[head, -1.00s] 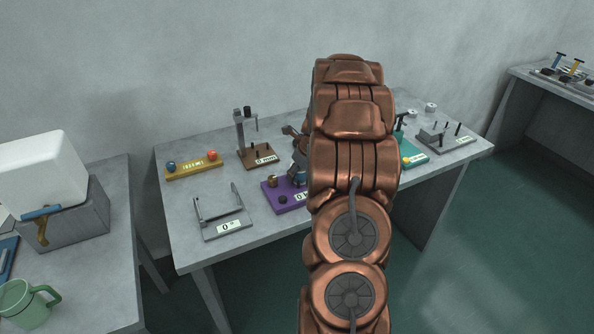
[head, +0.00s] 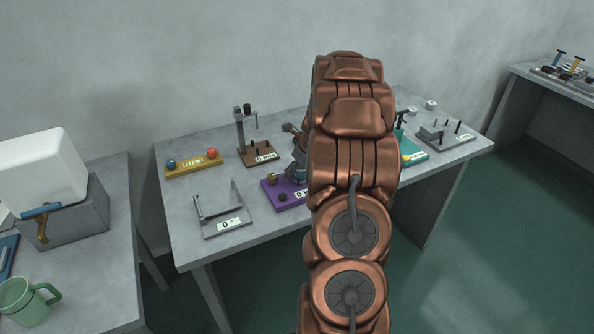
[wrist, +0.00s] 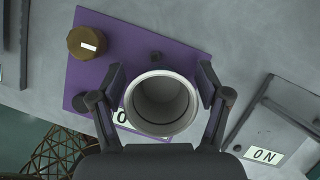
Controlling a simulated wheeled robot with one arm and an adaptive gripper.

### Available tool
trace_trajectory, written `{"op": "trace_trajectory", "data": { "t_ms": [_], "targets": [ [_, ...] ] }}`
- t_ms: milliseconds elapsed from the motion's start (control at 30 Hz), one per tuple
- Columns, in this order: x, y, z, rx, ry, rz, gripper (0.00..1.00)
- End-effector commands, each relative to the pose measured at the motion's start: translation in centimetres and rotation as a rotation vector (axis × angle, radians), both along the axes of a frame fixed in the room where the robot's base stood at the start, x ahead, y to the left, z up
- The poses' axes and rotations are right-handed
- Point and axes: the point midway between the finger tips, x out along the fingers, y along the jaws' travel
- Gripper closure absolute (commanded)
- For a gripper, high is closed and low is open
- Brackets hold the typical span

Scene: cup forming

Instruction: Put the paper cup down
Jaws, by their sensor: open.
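The paper cup (wrist: 162,103) shows in the wrist view from above, with its round pale rim and grey empty inside facing me. It appears upright over the purple plate (wrist: 190,50), overlapping its edge. What its bottom touches is hidden. My gripper (wrist: 162,82) is open, with one dark finger on each side of the cup and narrow gaps at the rim. In the head view the purple plate (head: 290,204) is partly covered by my copper arm, and I cannot make out the cup there.
The purple plate carries a brass knob (wrist: 87,42). A grey fixture (wrist: 275,125) stands beside it. The table also holds a brown stand (head: 258,156), a yellow block (head: 194,168) with two balls, and a teal fixture (head: 414,156). A green mug (head: 22,303) stands on the left table.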

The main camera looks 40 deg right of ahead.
Motion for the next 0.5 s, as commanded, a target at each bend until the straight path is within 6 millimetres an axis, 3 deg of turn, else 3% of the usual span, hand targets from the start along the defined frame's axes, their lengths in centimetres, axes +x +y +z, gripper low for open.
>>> {"op": "trace_trajectory", "data": {
  "t_ms": [167, 500],
  "targets": [
    [-0.7, -0.1, 1.6, -0.002, -0.002, -0.001, 0.24],
    [-2.9, -0.3, 6.9, -0.004, -0.001, -0.001, 0.24]
  ]
}}
